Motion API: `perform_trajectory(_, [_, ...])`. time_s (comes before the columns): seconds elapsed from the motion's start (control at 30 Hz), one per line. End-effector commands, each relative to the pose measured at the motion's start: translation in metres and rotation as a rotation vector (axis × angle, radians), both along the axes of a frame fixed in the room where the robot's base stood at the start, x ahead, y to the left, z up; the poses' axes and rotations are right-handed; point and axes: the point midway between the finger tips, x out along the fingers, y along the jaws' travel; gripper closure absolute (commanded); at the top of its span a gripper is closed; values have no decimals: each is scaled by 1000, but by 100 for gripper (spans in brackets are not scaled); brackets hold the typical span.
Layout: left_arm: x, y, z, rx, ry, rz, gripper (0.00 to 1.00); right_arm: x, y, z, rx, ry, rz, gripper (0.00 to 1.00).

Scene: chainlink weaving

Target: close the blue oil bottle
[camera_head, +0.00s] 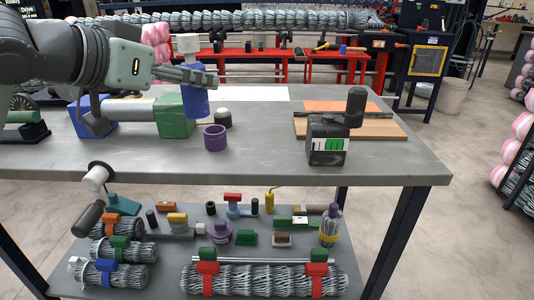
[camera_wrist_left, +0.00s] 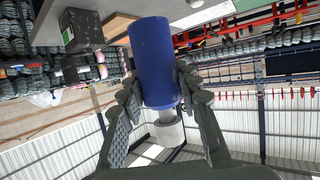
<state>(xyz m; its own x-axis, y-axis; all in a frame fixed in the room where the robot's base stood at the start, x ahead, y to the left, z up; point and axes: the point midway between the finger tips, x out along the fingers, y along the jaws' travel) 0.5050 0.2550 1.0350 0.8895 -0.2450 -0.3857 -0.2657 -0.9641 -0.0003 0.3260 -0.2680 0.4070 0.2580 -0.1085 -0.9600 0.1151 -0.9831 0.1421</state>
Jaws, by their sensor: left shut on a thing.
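The blue oil bottle (camera_head: 195,102) is held nearly upright above the grey table. My left gripper (camera_head: 203,77) is shut on its upper part, with the fingers across it from the left. A pale grey-white cap-like piece (camera_head: 187,43) shows above the fingers, at the bottle's top end. In the left wrist view the bottle (camera_wrist_left: 154,60) is between the two fingers (camera_wrist_left: 158,88), and the pale piece (camera_wrist_left: 169,131) is at its neck end. I cannot tell how tightly that piece sits. My right gripper is not in view.
Boards (camera_head: 360,127) lie at the right. The table's front middle is clear.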

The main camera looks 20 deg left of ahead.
Motion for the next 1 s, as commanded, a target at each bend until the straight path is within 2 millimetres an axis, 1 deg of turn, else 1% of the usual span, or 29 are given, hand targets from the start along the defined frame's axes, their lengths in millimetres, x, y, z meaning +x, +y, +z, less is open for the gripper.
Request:
perform_trajectory(0.07, [1, -1, -1, -2, -1, -1, 100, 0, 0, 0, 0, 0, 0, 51])
perform_trajectory(0.17, [8, -9, -7, -3, 1, -3, 100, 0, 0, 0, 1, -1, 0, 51])
perform_trajectory(0.43, [48, -54, -43, -4, 1, -6, 100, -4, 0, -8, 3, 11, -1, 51])
perform_trajectory(0.6, [70, -77, -62, -4, 0, -3, 100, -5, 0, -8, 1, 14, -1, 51])
perform_trajectory(0.77, [79, -86, -69, -2, -1, -1, 100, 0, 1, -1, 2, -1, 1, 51])
perform_trajectory(1.0, [80, -87, -70, -1, -2, -1, 100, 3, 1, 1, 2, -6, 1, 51])
